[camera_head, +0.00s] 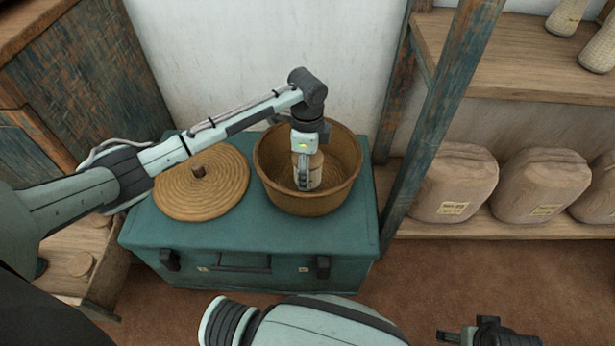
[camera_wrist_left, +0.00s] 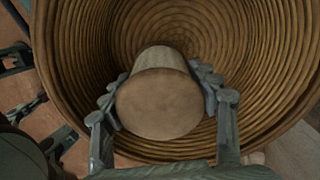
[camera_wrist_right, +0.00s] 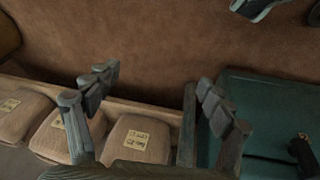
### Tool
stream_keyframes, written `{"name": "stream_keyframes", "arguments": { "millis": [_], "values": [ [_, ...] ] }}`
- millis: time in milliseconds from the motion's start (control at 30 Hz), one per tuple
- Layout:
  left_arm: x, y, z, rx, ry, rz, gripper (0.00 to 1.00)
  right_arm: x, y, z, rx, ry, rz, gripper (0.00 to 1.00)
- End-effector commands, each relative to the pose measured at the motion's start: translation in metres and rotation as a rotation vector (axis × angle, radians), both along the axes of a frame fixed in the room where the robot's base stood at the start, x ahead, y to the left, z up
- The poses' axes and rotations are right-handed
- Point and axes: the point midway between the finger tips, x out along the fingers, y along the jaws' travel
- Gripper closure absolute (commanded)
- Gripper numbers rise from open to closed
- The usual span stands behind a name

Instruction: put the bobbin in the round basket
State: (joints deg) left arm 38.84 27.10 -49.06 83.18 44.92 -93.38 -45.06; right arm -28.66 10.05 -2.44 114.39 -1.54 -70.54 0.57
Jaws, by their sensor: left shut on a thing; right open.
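The round basket (camera_head: 340,150) is woven, brown and open, and stands on a teal chest. The bobbin (camera_head: 313,170) is a pale wooden piece. My left gripper (camera_head: 304,180) is shut on it and points down inside the basket's rim. In the left wrist view the bobbin's round end (camera_wrist_left: 160,104) sits between both fingers, with the coiled basket wall (camera_wrist_left: 230,35) around it. I cannot tell whether the bobbin touches the basket's floor. My right gripper (camera_wrist_right: 150,100) is open and empty, away from the basket, over the floor near the shelf.
A round woven lid (camera_head: 225,185) with a dark knob lies left of the basket on the teal chest (camera_head: 280,240). A blue-brown post (camera_head: 435,120) rises right of the chest. Shelves behind it hold wrapped bundles (camera_head: 455,180). An open drawer (camera_head: 70,270) is at left.

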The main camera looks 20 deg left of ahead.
Motion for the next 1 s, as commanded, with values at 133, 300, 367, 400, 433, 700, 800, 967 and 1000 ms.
{"name": "stream_keyframes", "arguments": {
  "millis": [133,300,367,400,433,700,800,967,1000],
  "values": [
    [-0.001,-0.001,-0.021,0.000,0.003,0.000,0.72,0.000,0.000,0.003,-0.003,-0.003,0.000,0.19],
    [0.000,-0.001,-0.034,-0.001,0.000,0.000,0.72,0.000,0.000,0.010,-0.004,-0.006,0.000,0.19],
    [0.000,-0.001,-0.033,-0.001,-0.001,0.000,0.72,0.000,0.000,0.010,-0.005,-0.006,-0.001,0.19],
    [0.000,-0.001,-0.033,-0.001,-0.001,0.000,0.72,0.000,0.000,0.010,-0.005,-0.006,-0.001,0.19],
    [0.000,-0.001,-0.033,-0.001,-0.001,0.000,0.72,0.000,0.000,0.010,-0.005,-0.006,-0.001,0.19],
    [0.000,-0.001,-0.037,0.000,0.000,0.000,0.28,0.000,-0.001,0.008,-0.004,-0.005,-0.001,0.19],
    [0.000,-0.001,-0.036,0.000,0.000,0.000,0.19,0.000,-0.001,0.008,-0.004,-0.005,-0.001,0.19],
    [0.000,0.000,-0.036,0.000,0.000,0.000,0.19,0.000,0.000,0.008,-0.004,-0.005,-0.001,0.19],
    [0.000,0.000,-0.036,0.000,0.000,0.000,0.19,0.000,0.000,0.008,-0.004,-0.005,-0.001,0.19]
  ]
}}
